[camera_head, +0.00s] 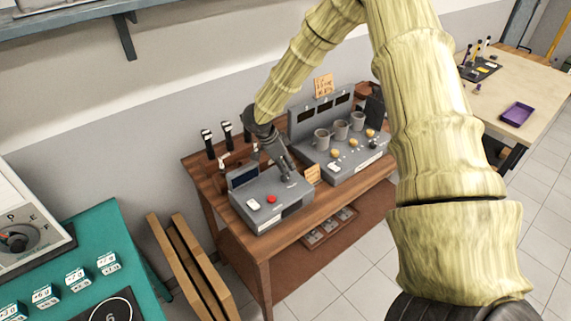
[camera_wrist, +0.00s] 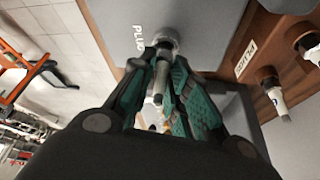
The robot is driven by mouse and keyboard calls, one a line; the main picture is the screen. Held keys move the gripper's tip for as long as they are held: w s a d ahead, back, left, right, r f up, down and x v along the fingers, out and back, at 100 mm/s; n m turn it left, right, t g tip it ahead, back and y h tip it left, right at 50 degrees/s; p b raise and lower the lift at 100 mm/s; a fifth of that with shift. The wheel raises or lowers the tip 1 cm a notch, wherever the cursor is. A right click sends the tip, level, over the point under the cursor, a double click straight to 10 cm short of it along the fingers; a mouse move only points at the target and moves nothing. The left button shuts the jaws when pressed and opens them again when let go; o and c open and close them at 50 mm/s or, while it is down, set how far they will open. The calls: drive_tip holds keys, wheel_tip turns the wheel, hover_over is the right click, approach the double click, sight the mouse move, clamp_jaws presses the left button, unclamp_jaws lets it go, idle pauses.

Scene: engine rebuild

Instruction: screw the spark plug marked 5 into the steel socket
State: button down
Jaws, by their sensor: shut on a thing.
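My gripper (camera_wrist: 164,66) is shut on a spark plug (camera_wrist: 160,80), seen between the green finger pads in the wrist view. Any number on this plug is not readable. The steel socket (camera_wrist: 167,36) is a round ring on the grey box face marked PLUG, right at the fingertips. The plug's end is at or in the socket; how deep it sits I cannot tell. In the head view my gripper (camera_head: 286,170) points down at the top of the grey tester box (camera_head: 262,205); the fingers hide the plug and socket there.
Other plugs (camera_wrist: 276,97) stand in holes in the wooden bench by a PLUGS label (camera_wrist: 250,58). In the head view, a grey machine with cups (camera_head: 340,160) is right of the tester. A teal table (camera_head: 120,270) is at lower left.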

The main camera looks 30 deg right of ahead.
drive_tip(key=m, duration=0.2)
drive_tip(key=m+g, duration=0.1)
drive_tip(key=m, duration=0.1)
drive_tip(key=shift+m+g+y, duration=0.3)
drive_tip(key=m+g+y, duration=0.1)
drive_tip(key=m, duration=0.3)
drive_tip(key=c, duration=1.3)
unclamp_jaws()
drive_tip(key=shift+r, duration=0.1)
drive_tip(key=shift+r, duration=4.15)
